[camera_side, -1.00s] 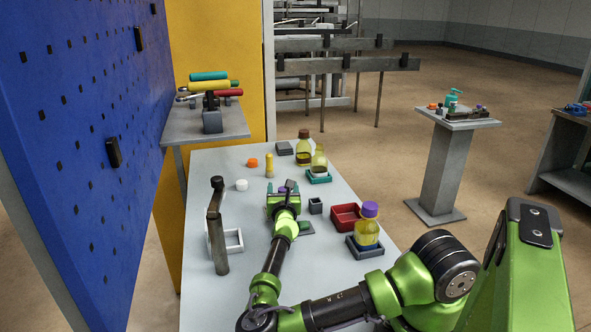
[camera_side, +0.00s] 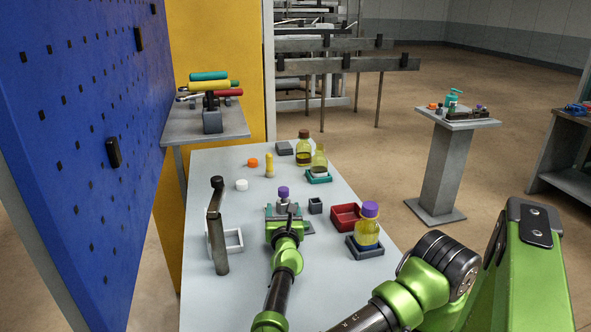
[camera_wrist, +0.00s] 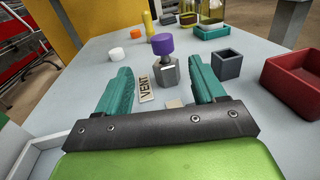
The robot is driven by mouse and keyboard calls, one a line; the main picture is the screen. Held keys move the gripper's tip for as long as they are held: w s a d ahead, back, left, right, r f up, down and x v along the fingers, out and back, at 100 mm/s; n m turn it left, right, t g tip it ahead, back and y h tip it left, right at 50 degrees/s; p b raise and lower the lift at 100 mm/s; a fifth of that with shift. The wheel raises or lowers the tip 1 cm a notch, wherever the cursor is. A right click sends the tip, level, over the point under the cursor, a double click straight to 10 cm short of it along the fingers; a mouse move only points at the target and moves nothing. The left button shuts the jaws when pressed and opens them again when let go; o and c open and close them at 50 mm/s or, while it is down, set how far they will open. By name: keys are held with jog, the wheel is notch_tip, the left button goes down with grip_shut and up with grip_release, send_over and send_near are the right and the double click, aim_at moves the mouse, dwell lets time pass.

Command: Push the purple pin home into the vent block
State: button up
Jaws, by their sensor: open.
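The purple pin (camera_side: 283,191) stands upright in the grey vent block (camera_wrist: 170,76). In the wrist view its round purple head (camera_wrist: 162,44) is above the block, with a short grey stem showing between them. In the side view my gripper (camera_side: 284,213) is low over the table and hides part of the block.
A small dark open box (camera_side: 316,206) and a red tray (camera_side: 345,217) stand to the right. A yellow bottle with a purple cap (camera_side: 368,226) sits nearer. A dark post (camera_side: 217,228) rises at left. White and orange discs lie farther back.

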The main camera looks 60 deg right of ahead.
jog(key=shift+s+a+r, duration=0.1)
jog(key=shift+s+a, duration=0.25)
jog(key=shift+s, duration=0.05)
